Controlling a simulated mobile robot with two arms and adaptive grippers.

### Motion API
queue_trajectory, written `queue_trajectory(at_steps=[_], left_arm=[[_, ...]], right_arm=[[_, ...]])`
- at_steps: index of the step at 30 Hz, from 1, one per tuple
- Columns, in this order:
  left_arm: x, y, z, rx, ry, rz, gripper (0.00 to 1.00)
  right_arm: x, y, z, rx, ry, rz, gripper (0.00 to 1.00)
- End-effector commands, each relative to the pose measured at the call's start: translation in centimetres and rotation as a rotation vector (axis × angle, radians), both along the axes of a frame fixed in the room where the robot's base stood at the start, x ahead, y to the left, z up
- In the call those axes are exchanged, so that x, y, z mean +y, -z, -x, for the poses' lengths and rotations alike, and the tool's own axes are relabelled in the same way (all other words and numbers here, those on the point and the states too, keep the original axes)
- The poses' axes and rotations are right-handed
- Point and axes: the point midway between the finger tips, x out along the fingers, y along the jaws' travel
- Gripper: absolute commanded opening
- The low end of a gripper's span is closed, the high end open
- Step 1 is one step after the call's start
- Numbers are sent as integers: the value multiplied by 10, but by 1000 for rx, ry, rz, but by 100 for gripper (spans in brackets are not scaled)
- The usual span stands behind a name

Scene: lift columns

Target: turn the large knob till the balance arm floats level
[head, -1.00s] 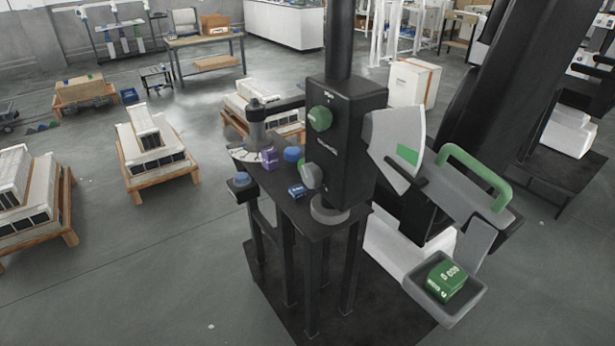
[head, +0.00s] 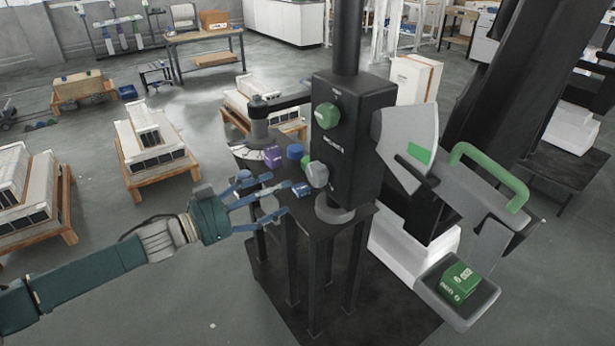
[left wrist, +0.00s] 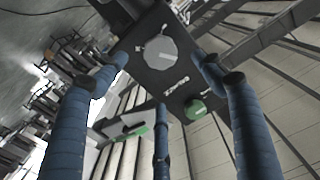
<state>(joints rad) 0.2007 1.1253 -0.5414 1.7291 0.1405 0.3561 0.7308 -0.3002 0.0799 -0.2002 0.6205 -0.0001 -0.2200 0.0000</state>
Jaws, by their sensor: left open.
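A black box (head: 352,150) on a post carries a green knob (head: 325,116) and, below it, a pale grey knob (head: 316,175). In the left wrist view the grey knob (left wrist: 162,55) looks larger than the green knob (left wrist: 194,109). The grey balance arm (head: 462,187) slopes down to the right beside a grey plate (head: 402,128) with a green mark (head: 419,153). My left gripper (head: 285,197) is open, its blue fingers just left of the grey knob. In the left wrist view the fingers (left wrist: 166,72) spread around the grey knob's sides, apparently not touching. My right gripper is not visible.
A green block (head: 460,281) sits in a grey pan (head: 487,301) hanging at the lower right. Purple (head: 273,156) and blue (head: 301,189) items lie on the black stand near my fingers. Loaded pallets (head: 160,170) stand on the floor at left.

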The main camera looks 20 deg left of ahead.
Motion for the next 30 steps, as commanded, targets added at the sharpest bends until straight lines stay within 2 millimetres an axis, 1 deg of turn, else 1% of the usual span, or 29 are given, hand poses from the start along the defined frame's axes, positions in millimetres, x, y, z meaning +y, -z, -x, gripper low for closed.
queue_trajectory(at_steps=[1, 4, 9, 12, 15, 20, 28, 29, 30], left_arm=[[-5, -4, -6, -4, 1, 2, 69], [-15, -6, -20, -7, 0, 1, 69], [-35, -6, -46, -4, -1, 2, 69], [-46, -5, -58, -5, 0, -1, 69], [-52, -3, -68, -3, -2, -2, 69], [-58, -1, -76, -2, -2, -2, 69], [-59, 0, -76, -1, -1, -3, 69], [-59, 0, -76, -1, -1, -3, 65], [-59, 0, -76, -1, -2, -3, 57]], right_arm=[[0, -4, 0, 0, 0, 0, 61], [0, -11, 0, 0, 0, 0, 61], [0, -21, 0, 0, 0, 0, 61], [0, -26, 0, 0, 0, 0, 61], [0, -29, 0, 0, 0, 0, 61], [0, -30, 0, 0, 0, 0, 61], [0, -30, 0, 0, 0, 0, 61], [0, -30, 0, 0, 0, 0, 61], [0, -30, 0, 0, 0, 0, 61]])
